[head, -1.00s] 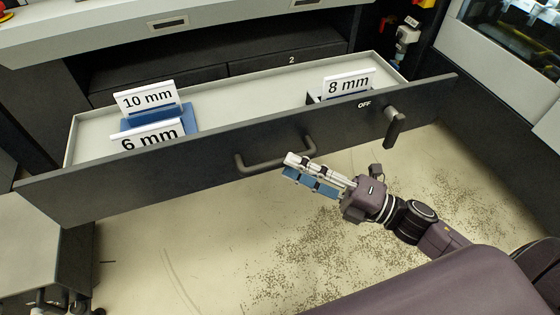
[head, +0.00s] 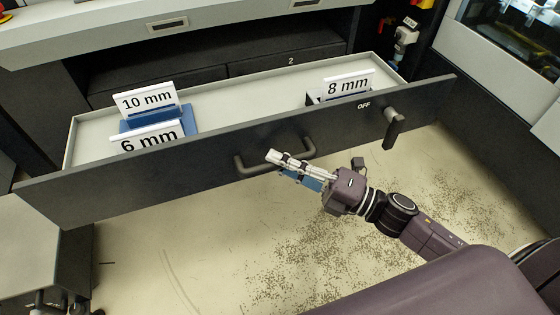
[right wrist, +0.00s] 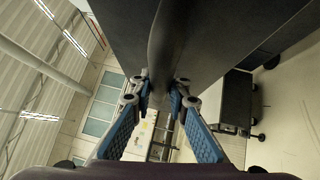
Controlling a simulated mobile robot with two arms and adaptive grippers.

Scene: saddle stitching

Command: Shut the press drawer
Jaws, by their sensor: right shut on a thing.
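The press drawer (head: 190,168) is pulled out, its dark front panel standing well forward of the cabinet. Its bar handle (head: 242,164) is on the front. My right gripper (head: 282,166) is at the handle and shut on it. In the right wrist view the dark handle (right wrist: 165,55) runs between the blue-padded fingers of the gripper (right wrist: 160,92). In the head view the fingers hide part of the handle. My left gripper is not in view.
Inside the drawer are holders labelled 10 mm (head: 146,99), 6 mm (head: 146,137) and 8 mm (head: 347,84). A lever (head: 394,128) marked OFF sticks out of the drawer front. A grey table (head: 35,240) stands at left. The speckled floor (head: 200,260) before the drawer is open.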

